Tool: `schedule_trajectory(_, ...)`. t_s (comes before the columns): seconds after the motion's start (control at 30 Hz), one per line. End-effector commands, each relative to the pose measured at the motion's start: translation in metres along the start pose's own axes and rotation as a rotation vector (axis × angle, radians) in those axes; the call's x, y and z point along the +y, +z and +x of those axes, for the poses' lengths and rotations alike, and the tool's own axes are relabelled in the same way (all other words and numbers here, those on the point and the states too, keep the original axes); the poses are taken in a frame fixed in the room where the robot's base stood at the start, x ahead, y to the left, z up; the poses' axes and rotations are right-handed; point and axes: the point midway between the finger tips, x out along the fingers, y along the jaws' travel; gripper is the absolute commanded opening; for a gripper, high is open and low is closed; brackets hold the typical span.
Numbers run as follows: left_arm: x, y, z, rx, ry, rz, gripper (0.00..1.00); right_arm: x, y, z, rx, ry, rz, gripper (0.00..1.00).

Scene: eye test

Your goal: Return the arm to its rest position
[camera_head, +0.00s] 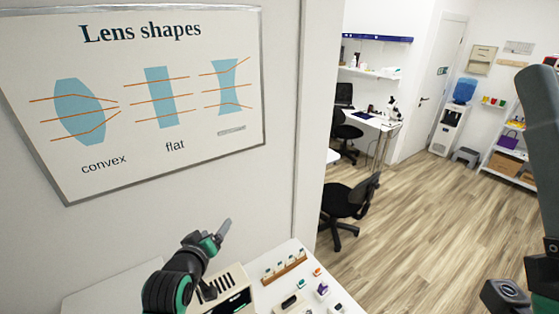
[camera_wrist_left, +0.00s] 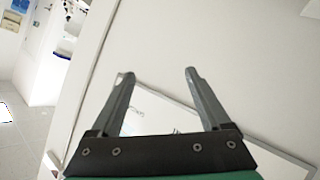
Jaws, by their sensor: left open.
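My left arm comes up from the bottom of the head view. Its gripper (camera_head: 223,229) is raised in front of the white wall, above the white table (camera_head: 115,291). In the left wrist view the two grey fingers of the left gripper (camera_wrist_left: 158,76) stand wide apart, with nothing between them. Behind them are white wall and part of a pale framed panel (camera_wrist_left: 160,112). Part of my right arm shows along the right edge of the head view; I see no fingers of its gripper there.
A beige device (camera_head: 232,283) stands on the table beside my left arm. A wooden rack (camera_head: 285,270) with small items and several small coloured things are to its right. A "Lens shapes" poster (camera_head: 222,45) hangs on the wall. A black office chair (camera_head: 350,201) stands on the open wood floor (camera_head: 430,220).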

Motion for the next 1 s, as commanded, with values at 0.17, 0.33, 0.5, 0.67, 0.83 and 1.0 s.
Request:
schedule_trajectory(0.17, 0.069, -0.117, -0.089, 0.34, 0.18, 0.09, 0.8, 0.0, 0.0, 0.0, 0.0, 0.0, 0.0, 0.5)
schedule_trajectory(0.33, 0.114, -0.194, -0.212, 0.677, 0.314, 0.191, 0.8, 0.0, 0.0, 0.0, 0.0, 0.0, 0.0, 0.5)
schedule_trajectory(0.5, 0.135, -0.227, -0.344, 1.005, 0.395, 0.295, 0.8, 0.0, 0.0, 0.0, 0.0, 0.0, 0.0, 0.5)
schedule_trajectory(0.67, 0.137, -0.228, -0.419, 1.2, 0.396, 0.383, 0.8, 0.0, 0.0, 0.0, 0.0, 0.0, 0.0, 0.5)
schedule_trajectory(0.83, 0.137, -0.228, -0.42, 1.227, 0.342, 0.464, 0.8, 0.0, 0.0, 0.0, 0.0, 0.0, 0.0, 0.5)
schedule_trajectory(1.0, 0.137, -0.229, -0.419, 1.225, 0.343, 0.462, 0.8, 0.0, 0.0, 0.0, 0.0, 0.0, 0.0, 0.5)
